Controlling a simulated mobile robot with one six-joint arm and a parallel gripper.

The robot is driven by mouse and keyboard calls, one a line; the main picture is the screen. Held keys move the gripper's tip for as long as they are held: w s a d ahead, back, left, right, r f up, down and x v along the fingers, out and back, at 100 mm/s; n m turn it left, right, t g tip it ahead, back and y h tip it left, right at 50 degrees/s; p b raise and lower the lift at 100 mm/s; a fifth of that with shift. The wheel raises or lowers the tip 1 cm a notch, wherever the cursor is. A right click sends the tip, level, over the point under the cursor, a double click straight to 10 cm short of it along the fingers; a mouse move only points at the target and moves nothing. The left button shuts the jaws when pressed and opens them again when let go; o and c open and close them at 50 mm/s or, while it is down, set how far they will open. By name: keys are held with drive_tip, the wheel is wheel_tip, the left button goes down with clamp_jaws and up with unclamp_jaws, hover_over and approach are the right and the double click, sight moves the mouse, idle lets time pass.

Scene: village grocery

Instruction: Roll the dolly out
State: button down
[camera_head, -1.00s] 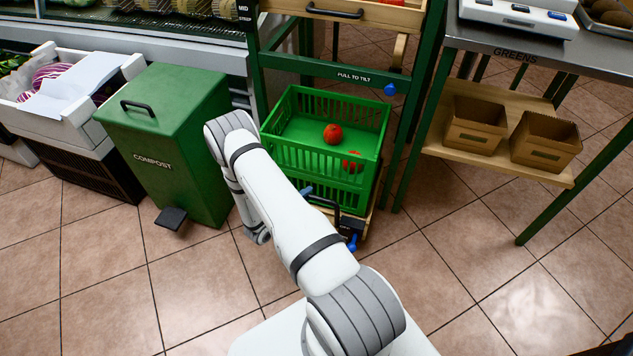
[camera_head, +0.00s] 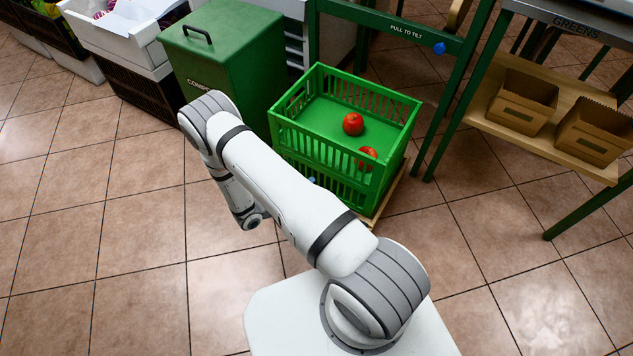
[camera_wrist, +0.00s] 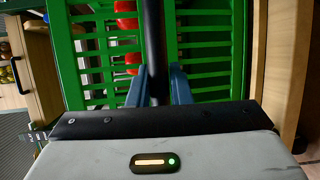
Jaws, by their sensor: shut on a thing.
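The dolly (camera_head: 379,214) is a low wooden platform, mostly hidden under a green slatted crate (camera_head: 290,135). Two red tomatoes, one (camera_head: 353,124) on the crate's inner floor and one (camera_head: 367,157) partly behind the slats, show in the head view. In the wrist view my gripper (camera_wrist: 158,88) has its blue fingers shut on the dolly's black handle bar (camera_wrist: 154,35), close in front of the crate's slatted side.
A green compost bin (camera_head: 225,60) stands behind and left of the crate. The green stand frame (camera_head: 395,28) rises behind it. A table with a wooden lower shelf (camera_head: 540,140) and cardboard boxes (camera_head: 522,103) is at the right. Tiled floor is open at the left and front right.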

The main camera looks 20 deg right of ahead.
drive_tip(key=shift+a, duration=0.15)
drive_tip(key=c, duration=1.3)
unclamp_jaws()
drive_tip(key=p+v, duration=0.1)
drive_tip(key=v, duration=0.6)
drive_tip(key=shift+s+a+r+p, duration=0.1)
drive_tip(key=shift+s+a+p, duration=0.05)
drive_tip(key=shift+a+p, duration=0.2)
drive_tip(key=shift+r, duration=0.1)
